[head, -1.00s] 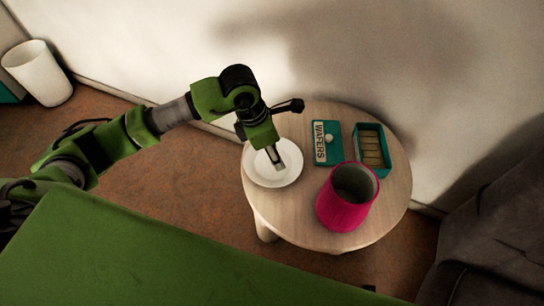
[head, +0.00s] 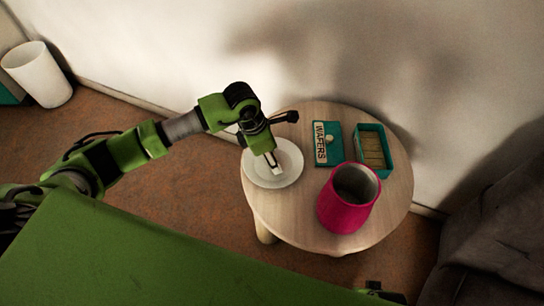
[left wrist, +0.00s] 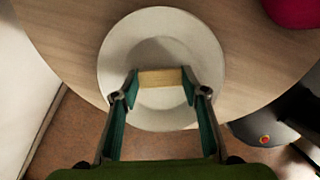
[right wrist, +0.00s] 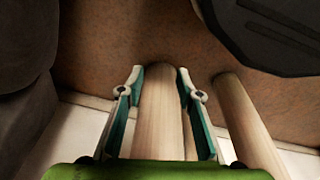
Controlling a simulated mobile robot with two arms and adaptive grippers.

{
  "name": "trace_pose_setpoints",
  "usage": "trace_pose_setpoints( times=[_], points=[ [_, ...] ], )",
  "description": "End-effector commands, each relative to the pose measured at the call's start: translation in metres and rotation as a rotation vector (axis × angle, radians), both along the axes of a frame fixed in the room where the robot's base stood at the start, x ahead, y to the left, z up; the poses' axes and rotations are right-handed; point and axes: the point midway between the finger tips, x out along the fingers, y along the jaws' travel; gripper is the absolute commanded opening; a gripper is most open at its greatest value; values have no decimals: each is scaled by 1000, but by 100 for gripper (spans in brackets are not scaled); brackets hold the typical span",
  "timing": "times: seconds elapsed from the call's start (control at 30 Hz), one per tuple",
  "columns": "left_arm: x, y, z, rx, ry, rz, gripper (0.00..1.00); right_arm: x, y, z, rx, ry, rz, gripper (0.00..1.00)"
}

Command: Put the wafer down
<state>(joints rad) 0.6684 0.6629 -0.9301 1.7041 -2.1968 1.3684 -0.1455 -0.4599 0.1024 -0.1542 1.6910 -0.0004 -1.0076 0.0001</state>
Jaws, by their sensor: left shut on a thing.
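My left gripper (head: 274,167) is over the white plate (head: 290,180) at the left side of the round table. In the left wrist view the gripper (left wrist: 160,80) is shut on a tan wafer (left wrist: 161,78), held by its two ends. The plate (left wrist: 115,60) lies behind the wafer there; I cannot tell whether the wafer touches it. A shadow falls on the plate beside the wafer. My right gripper (right wrist: 158,82) shows in the right wrist view, fingers apart with nothing between them; a pale table leg (right wrist: 158,115) stands beyond.
The round wooden table (head: 300,225) also holds a teal lid labelled WAFERS (head: 328,144), an open teal box (head: 373,150) with several wafers, and a magenta cup (head: 345,205). A white bin (head: 38,75) stands on the floor at far left.

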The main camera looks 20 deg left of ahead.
Motion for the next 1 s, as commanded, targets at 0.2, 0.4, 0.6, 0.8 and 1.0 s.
trace_pose_setpoints(
  times=[0.2,0.4,0.6,0.8,1.0],
  points=[
    [0,0,-1,0,0,0,57,4,1,6,1,-8,0,33],
    [0,0,-1,0,0,0,57,5,1,7,2,-12,-1,33],
    [0,0,4,0,-1,0,57,3,0,6,2,-12,0,33],
    [-5,9,44,-1,-5,0,57,-11,-3,-17,-3,13,3,33],
    [-13,19,85,0,-4,1,57,-18,-3,-30,-2,18,4,33]
  ],
)
